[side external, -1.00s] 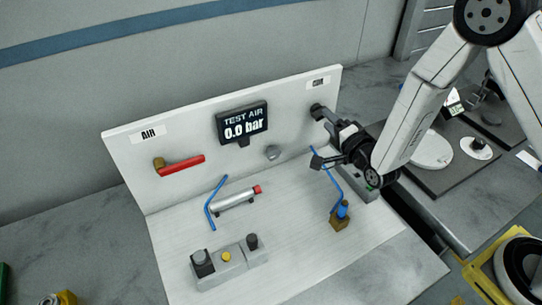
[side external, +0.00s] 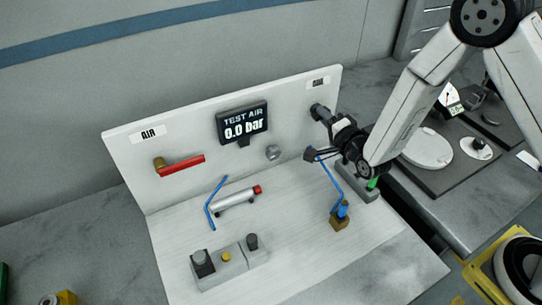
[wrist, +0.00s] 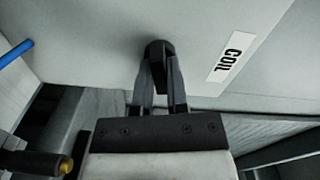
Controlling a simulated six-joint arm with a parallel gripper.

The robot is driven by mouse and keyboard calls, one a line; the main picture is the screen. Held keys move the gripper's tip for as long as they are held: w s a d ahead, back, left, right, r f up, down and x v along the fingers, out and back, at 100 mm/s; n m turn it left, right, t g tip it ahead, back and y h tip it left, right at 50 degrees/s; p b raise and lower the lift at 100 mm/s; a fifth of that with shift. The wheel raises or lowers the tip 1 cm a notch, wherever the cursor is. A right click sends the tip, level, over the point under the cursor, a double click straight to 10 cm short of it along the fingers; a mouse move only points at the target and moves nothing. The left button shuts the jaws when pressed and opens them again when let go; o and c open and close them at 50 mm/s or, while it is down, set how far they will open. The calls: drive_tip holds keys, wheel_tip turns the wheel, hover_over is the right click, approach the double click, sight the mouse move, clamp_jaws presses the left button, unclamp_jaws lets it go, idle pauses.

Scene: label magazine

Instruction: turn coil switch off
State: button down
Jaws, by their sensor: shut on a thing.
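The coil switch is a dark round knob (wrist: 158,50) on the white upright panel, beside a label reading COIL (wrist: 230,52) in the wrist view. In the side external view the knob (side external: 318,110) is at the panel's right end, below a small label too blurred to read. My gripper (wrist: 159,72) is shut on the knob, with one finger on each side. In the side external view my gripper (side external: 328,118) reaches the panel from the right. The fingers hide part of the knob, and I cannot tell which position it is turned to.
A display (side external: 243,122) reads TEST AIR 0.0 bar. A red lever (side external: 182,165) is below the AIR label. A silver cylinder (side external: 235,200), blue tubes and a button box (side external: 230,262) occupy the board. A brass fitting (side external: 340,220) stands below my gripper.

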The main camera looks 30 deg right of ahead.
drive_tip(key=shift+n, duration=0.5)
drive_tip(key=n, duration=0.9)
drive_tip(key=shift+n, duration=0.4)
drive_tip(key=n, duration=0.4)
drive_tip(key=c, duration=0.6)
unclamp_jaws()
drive_tip(key=shift+c, duration=0.2)
drive_tip(key=shift+s, duration=0.1)
